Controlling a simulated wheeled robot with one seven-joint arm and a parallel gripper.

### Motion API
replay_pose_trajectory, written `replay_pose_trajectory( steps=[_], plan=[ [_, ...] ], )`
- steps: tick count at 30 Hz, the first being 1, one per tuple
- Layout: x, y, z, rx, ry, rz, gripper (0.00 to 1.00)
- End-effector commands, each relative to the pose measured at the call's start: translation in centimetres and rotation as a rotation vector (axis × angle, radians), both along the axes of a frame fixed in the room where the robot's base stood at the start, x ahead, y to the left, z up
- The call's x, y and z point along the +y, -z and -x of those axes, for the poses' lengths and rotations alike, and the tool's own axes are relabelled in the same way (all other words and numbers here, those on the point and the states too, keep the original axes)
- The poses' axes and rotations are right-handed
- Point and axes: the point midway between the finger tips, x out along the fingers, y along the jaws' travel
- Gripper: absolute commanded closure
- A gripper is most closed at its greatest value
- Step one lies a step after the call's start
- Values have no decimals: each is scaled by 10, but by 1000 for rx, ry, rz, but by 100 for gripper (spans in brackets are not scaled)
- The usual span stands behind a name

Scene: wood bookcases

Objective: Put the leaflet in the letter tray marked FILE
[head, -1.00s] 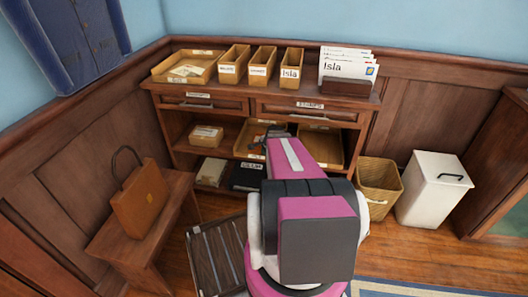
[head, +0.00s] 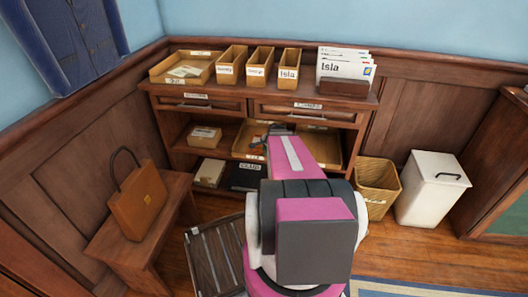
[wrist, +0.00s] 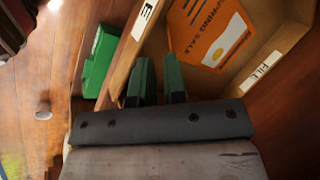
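In the wrist view the orange leaflet (wrist: 212,32), printed SPRING SALE, lies inside a wooden letter tray whose near wall bears the label FILE (wrist: 262,73). The leaflet is cut off by the top of the picture. My gripper (wrist: 159,68) has its two dark green fingers apart, with nothing seen between them. It is beside the leaflet, by the tray's left wall, and does not appear to touch it. In the head view my arm hides much of the lower-shelf trays, including the right tray (head: 333,152), and the leaflet cannot be made out.
A green object (wrist: 100,62) lies left of the tray wall. The wooden bookcase (head: 360,118) holds small boxes on top and a card holder (head: 343,88). A wicker basket (head: 376,180) and white bin (head: 430,188) stand right; a bench with a brown bag (head: 138,205) stands left.

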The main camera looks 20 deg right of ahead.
Motion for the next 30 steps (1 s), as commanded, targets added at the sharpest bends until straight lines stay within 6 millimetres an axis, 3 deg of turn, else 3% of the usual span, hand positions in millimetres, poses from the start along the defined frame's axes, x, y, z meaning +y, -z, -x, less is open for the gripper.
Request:
replay_pose_trajectory(
  steps=[1,9,15,20,23,26,30],
  plan=[
    [-1,-1,17,1,4,-2,88],
    [-12,0,70,0,4,-2,88],
    [-18,0,95,0,2,0,88],
    [-17,0,102,1,-10,3,88],
    [-4,-4,101,15,-72,19,88],
    [23,-12,97,43,-199,53,88],
    [72,-27,94,96,-444,122,88]
  ],
)
